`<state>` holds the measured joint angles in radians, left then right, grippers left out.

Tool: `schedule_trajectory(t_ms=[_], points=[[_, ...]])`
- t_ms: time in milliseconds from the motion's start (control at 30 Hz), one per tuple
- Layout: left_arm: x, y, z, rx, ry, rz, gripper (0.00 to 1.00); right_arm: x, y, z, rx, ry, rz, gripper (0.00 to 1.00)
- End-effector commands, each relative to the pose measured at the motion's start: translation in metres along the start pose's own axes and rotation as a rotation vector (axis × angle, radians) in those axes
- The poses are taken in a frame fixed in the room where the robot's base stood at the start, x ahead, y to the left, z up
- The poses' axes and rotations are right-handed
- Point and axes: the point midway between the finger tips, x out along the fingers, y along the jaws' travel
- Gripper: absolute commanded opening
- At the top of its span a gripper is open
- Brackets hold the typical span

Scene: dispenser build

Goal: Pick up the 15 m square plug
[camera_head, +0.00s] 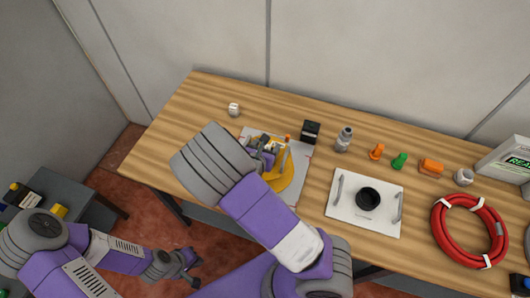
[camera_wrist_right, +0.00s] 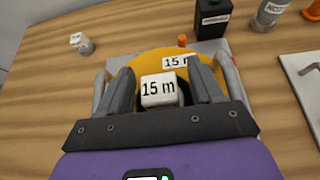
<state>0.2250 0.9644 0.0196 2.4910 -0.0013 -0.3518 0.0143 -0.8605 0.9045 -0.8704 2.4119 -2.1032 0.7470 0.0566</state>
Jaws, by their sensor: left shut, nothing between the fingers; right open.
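The white square plug (camera_wrist_right: 158,92), labelled "15 m", sits low between the fingers of my right gripper (camera_wrist_right: 161,80) in the right wrist view. The fingers are open, one on each side of it. I cannot tell whether they touch it. Behind it is a yellow round part (camera_wrist_right: 142,66) with a second "15 m" label (camera_wrist_right: 178,62). In the head view my right gripper (camera_head: 270,155) is over the yellow round part (camera_head: 285,182), and my arm hides much of it. My left gripper (camera_head: 190,274) is shut and empty, low in front of the table.
A small white block (camera_head: 234,109) stands at the back left of the wooden table (camera_head: 185,120). A black container (camera_head: 310,131) and a grey bottle (camera_head: 344,139) stand behind. A white plate with handles (camera_head: 345,212) and a red hose coil (camera_head: 440,235) lie right.

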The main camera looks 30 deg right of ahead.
Motion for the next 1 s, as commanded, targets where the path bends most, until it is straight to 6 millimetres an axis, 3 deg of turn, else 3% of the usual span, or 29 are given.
schedule_trajectory(t_ms=[300, 700, 1000], points=[[0.0013, -0.0004, -0.0002, 0.0, 0.0, 0.0, 0.0, 0.007, 0.0, 0.0001, 0.001, 0.001, 0.001, 0.66], [0.0013, -0.0004, -0.0003, 0.0, 0.0, 0.0, 0.0, 0.0067, 0.0, 0.0, 0.001, 0.001, 0.001, 0.05], [-0.0013, 0.0006, -0.0001, 0.0, 0.0, 0.0, 0.0, 0.0037, 0.0004, 0.0058, 0.003, -0.001, 0.002, 0.03]])
